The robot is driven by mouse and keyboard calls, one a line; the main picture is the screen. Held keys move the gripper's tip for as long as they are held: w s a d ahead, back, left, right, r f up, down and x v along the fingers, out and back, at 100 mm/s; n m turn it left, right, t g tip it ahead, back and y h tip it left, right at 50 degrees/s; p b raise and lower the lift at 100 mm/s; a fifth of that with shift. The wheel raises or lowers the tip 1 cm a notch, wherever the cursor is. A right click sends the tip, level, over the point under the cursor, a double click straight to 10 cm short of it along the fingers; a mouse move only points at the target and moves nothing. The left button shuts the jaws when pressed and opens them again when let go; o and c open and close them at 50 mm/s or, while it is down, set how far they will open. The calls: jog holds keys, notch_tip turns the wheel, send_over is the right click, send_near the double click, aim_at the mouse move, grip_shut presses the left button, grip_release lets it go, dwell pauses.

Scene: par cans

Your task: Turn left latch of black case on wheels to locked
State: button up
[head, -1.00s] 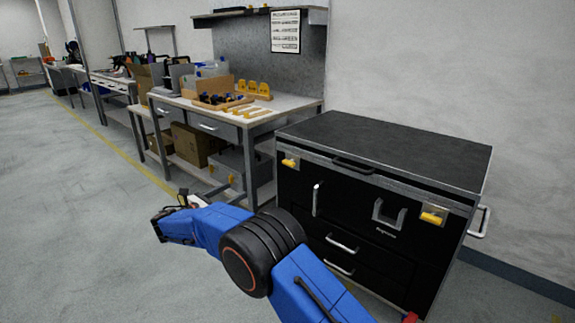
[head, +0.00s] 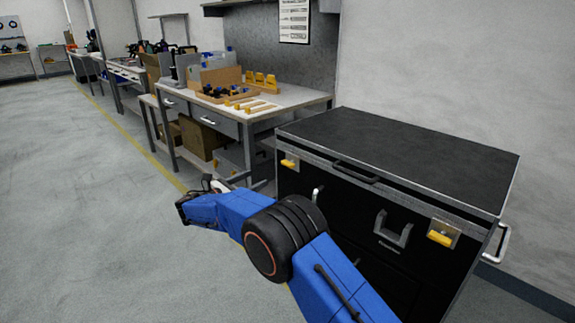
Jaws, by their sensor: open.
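The black case (head: 405,160) stands against the wall at the right of the head view, its lid closed. Its left latch (head: 289,162) is a small yellow handle on a metal plate at the front's upper left, lying roughly sideways. Its right latch (head: 441,238) is a similar yellow handle near the right corner. My gripper (head: 218,185) is small in view at the far end of my blue arm, left of the case and apart from it. It is open, with nothing seen in it. My arm hides the lower front of the case.
A workbench (head: 290,97) with a wooden tray (head: 222,84) and yellow parts stands behind, left of the case. Cardboard boxes (head: 207,140) sit on its lower shelf. The case has a side handle (head: 503,242) at right. The floor at left is clear.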

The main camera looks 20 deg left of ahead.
aim_at(285, 164)
jog(key=x, duration=1.6)
jog(key=shift+w+d, duration=0.1)
jog(key=shift+w, duration=0.15)
jog(key=c, duration=1.1)
jog(key=shift+o, duration=0.3)
